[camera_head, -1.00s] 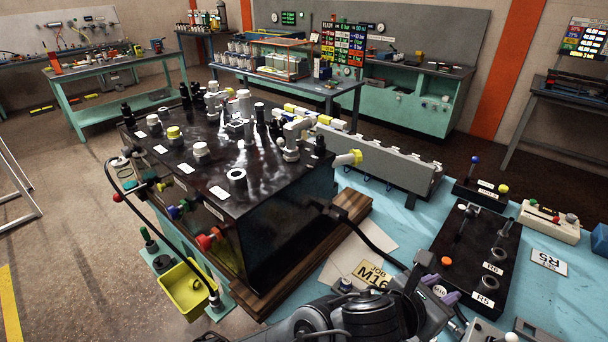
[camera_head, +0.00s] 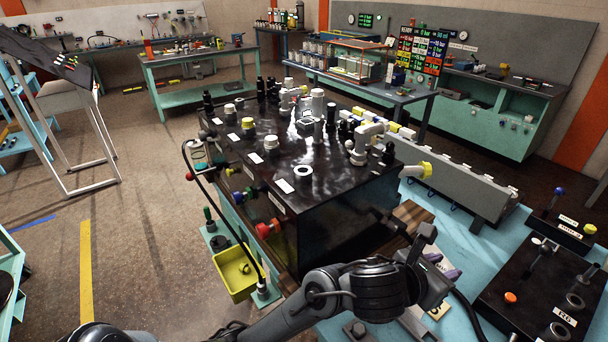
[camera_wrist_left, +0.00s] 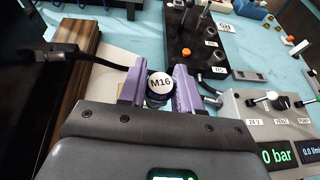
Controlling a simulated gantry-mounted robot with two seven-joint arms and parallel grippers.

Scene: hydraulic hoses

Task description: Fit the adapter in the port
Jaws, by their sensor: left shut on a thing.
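The adapter, with a round white top marked M16 (camera_wrist_left: 159,84), sits between the two purple fingers of my left gripper (camera_wrist_left: 158,74) in the left wrist view. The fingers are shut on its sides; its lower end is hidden. In the head view my left gripper (camera_head: 447,271) is over the blue bench, right of the large black tank, and the adapter cannot be made out. A white ring around an opening (camera_head: 303,172) is on the tank's top near its front edge. Which opening is the port I cannot tell. My right gripper is not in view.
The black tank (camera_head: 335,215) carries several caps and fittings; a yellow-ended fitting (camera_head: 424,170) sticks out right. A black panel (camera_head: 530,285) with sockets and an orange knob lies right. A yellow bin (camera_head: 236,272) hangs in front. A gauge box (camera_wrist_left: 270,120) shows 0 bar.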

